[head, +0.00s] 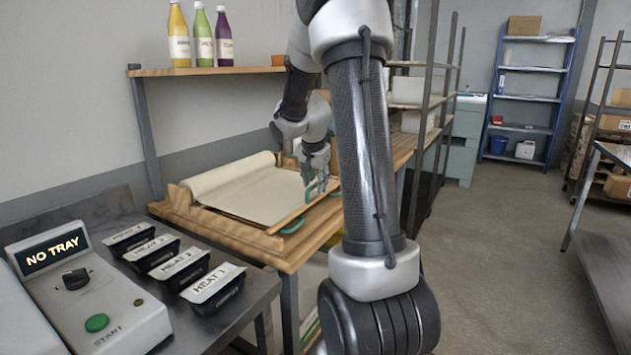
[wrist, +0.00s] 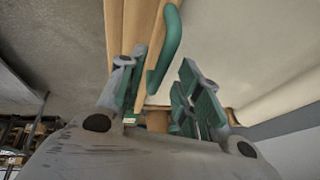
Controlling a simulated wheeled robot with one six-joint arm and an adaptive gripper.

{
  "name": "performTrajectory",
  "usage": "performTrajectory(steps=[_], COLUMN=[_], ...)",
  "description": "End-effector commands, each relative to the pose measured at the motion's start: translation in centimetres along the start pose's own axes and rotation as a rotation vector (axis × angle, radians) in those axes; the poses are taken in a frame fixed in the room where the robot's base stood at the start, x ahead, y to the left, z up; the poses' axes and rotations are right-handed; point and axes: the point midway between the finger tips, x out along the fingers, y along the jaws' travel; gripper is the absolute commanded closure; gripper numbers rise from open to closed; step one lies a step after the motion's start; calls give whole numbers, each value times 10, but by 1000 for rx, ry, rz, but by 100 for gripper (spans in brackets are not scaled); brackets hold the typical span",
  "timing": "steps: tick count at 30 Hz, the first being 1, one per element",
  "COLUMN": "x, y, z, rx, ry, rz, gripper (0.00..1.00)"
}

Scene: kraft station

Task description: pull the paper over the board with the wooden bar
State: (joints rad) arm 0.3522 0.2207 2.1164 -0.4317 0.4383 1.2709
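The cream paper (head: 250,190) comes off a thick roll (head: 230,172) on the wooden board (head: 222,222) and lies spread flat to the wooden bar (head: 306,205). The bar has two green handles, a near one (head: 292,227) and a far one (head: 320,190). My gripper (head: 316,172) is at the far handle, pointing down. In the wrist view a green handle (wrist: 168,45) shows in line with the gap between my open fingers (wrist: 163,95), with the bar (wrist: 150,45) beside it and paper (wrist: 225,40) to the right. Contact with the handle cannot be told.
Black trays (head: 180,265) with heat labels stand on the metal counter left of the board, beside a control box (head: 85,285) reading NO TRAY. A shelf (head: 210,71) with three bottles (head: 201,38) is above the board's back. Floor at right (head: 490,250) is clear.

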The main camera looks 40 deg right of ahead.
Motion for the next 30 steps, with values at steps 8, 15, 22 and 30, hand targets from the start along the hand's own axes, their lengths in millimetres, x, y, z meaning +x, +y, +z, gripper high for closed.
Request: performTrajectory(steps=[8, 15, 22, 30], x=[-11, -61, -104, -120], y=[-1, -1, -1, 0], z=[0, 0, 0, 0], rx=[1, 0, 0, 0], ry=[2, 3, 1, 0], rz=[-2, -5, -2, 0], gripper=[66, 66, 66, 66])
